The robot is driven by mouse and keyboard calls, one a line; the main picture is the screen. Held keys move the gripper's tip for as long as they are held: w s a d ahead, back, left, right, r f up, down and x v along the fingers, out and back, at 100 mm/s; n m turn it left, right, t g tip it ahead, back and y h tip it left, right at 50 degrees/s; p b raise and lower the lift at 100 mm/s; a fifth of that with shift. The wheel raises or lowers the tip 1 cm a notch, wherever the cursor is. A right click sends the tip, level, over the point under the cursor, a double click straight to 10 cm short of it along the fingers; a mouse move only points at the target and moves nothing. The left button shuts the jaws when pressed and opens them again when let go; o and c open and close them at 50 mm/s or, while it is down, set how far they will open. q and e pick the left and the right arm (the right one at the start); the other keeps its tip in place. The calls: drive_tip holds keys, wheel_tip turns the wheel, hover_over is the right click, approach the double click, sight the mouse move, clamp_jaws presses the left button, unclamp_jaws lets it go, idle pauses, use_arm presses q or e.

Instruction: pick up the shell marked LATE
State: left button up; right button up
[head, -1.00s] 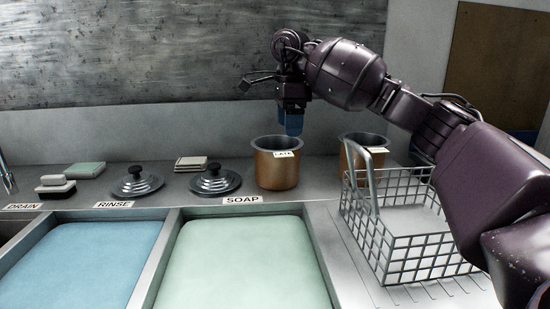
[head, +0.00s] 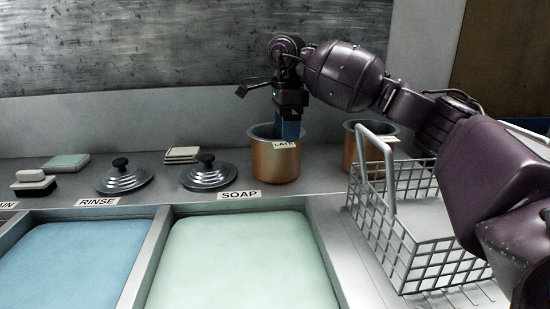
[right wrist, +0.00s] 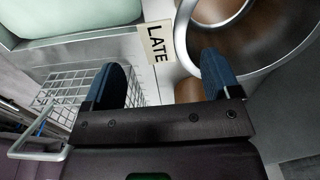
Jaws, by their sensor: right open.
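The shell marked LATE is a copper pot (head: 274,166) with a grey rim and a white LATE tag on its front. It stands upright on the grey ledge behind the SOAP basin. My right gripper (head: 289,131) points down at the pot's mouth, its blue fingers open. In the right wrist view the right gripper (right wrist: 162,62) has one finger over the pot's opening (right wrist: 250,45) and the other outside it, near the tag (right wrist: 158,40). I cannot tell whether the fingers touch the pot. My left gripper is out of view.
A second copper pot (head: 349,152) stands to the right, partly behind a wire basket (head: 405,240). Two grey lids (head: 208,178) (head: 124,181) lie left of the LATE pot. Basins marked RINSE (head: 70,262) and SOAP (head: 240,260) lie in front. Blocks and sponges sit farther left.

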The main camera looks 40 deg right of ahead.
sight(284, 145)
drive_tip(key=f, duration=0.1)
drive_tip(key=f+b, duration=0.1)
drive_tip(key=f, duration=0.1)
drive_tip(key=w+f, duration=0.1)
drive_tip(key=f, duration=0.1)
drive_tip(key=shift+d, duration=0.1)
drive_tip(key=shift+s, duration=0.1)
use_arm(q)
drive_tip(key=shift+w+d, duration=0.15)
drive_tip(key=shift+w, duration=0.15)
use_arm(e)
drive_tip(key=shift+r, duration=0.1)
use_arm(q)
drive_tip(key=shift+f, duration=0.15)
use_arm(e)
drive_tip(key=c, duration=1.4)
